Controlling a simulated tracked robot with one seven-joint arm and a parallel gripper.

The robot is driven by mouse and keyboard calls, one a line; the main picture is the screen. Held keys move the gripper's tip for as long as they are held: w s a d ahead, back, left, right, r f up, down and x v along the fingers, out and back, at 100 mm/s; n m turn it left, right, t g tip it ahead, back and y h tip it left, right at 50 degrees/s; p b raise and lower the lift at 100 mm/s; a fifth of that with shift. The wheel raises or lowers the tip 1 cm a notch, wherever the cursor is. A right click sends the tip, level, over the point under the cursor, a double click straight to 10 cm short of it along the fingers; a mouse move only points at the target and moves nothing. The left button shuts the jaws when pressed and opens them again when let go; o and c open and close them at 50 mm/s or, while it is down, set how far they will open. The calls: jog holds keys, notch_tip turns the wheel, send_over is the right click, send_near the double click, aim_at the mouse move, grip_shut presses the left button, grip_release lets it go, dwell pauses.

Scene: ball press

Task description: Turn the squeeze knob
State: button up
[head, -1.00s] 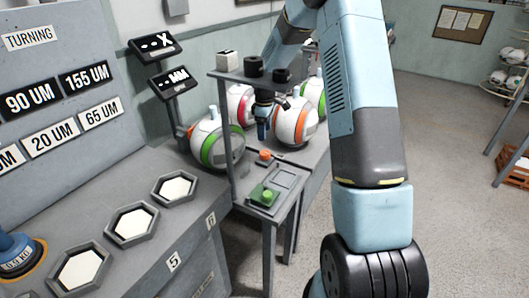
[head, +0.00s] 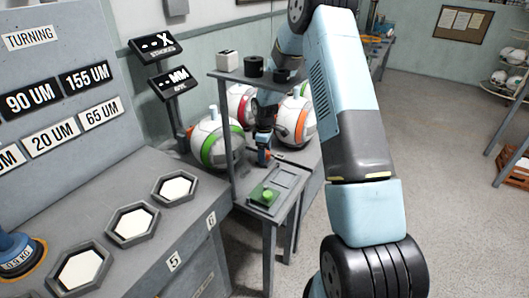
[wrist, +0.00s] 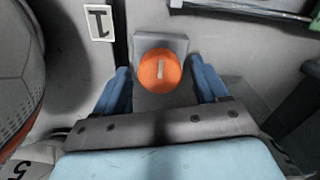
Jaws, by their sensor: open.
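An orange round knob (wrist: 160,71), which I take to be the squeeze knob, sits on a grey square plate (wrist: 182,44) in the wrist view. A pale line marks its face and stands nearly upright in the picture. My gripper (wrist: 160,78) is open, with one blue finger left of the knob and one right of it. A gap shows on both sides, and I cannot tell how far down the fingers reach. In the head view my gripper (head: 264,157) is low over the far end of the press table, and the knob is mostly hidden by it.
A green button (head: 267,195) sits on the near part of the small grey table (head: 262,213). A shelf with black rings (head: 254,66) stands above my gripper. White balls with a green band (head: 213,142) and an orange band (head: 301,122) stand close by.

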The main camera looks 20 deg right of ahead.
jog(key=c, duration=1.1)
jog(key=shift+o, duration=0.2)
jog(key=shift+m, duration=0.3)
jog(key=m, duration=0.6)
jog(key=shift+w+d, duration=0.1)
jog(key=m, duration=0.3)
jog(key=shift+m, duration=2)
